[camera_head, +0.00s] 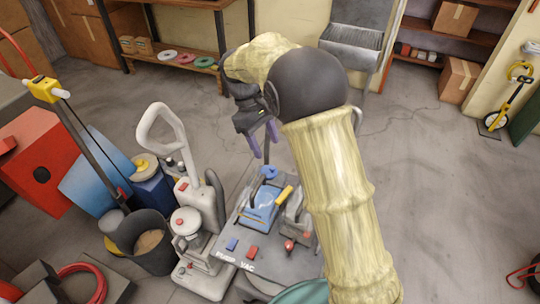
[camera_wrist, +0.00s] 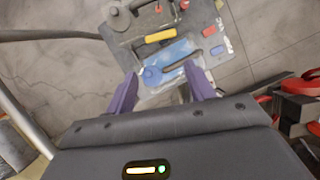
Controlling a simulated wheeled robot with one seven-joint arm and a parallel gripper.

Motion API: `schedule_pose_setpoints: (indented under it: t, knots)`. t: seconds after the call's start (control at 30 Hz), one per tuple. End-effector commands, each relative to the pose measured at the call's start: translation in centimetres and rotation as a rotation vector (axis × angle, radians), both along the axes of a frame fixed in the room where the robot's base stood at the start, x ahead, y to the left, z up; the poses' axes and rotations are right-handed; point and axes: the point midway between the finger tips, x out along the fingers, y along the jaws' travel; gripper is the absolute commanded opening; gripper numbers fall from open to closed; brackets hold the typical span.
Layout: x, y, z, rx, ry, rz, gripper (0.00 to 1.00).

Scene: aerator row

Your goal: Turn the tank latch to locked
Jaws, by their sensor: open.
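A grey panel (camera_head: 285,268) lettered with "VAC" carries a blue tank (camera_head: 260,204) with a blue knob (camera_head: 268,172) at its far end. A yellow bar (camera_head: 284,194), possibly the latch, lies beside the tank at an angle. In the wrist view the yellow bar (camera_wrist: 160,36) lies beyond the blue tank (camera_wrist: 172,57), and the blue knob (camera_wrist: 151,75) is between the fingers. My gripper (camera_head: 263,140) is open and empty, its purple fingers pointing down above the panel's far end. The wrist view shows my gripper (camera_wrist: 162,91) apart from the tank.
An upright vacuum (camera_head: 200,230) stands close left of the panel, with a dark bucket (camera_head: 148,245) beyond it. Blue and red blocks (camera_head: 252,252) sit on the panel's near part.

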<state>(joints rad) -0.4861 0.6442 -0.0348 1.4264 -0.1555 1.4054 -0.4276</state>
Motion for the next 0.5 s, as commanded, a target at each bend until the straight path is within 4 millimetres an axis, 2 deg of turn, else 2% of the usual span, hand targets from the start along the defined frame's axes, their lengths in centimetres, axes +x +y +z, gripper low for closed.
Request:
schedule_pose_setpoints:
  t: [0.03, 0.2, 0.27, 0.5]
  knots:
    - [-0.2, -0.8, 0.1, 0.009, -0.011, -0.023, 0.44]
    - [-1.5, -4.6, -0.2, 0.066, -0.092, -0.154, 0.1]
    - [-2.4, -6.3, -0.4, 0.09, -0.13, -0.217, 0.0]
    - [-6.9, -12.1, -1.2, 0.184, -0.293, -0.48, 0.0]
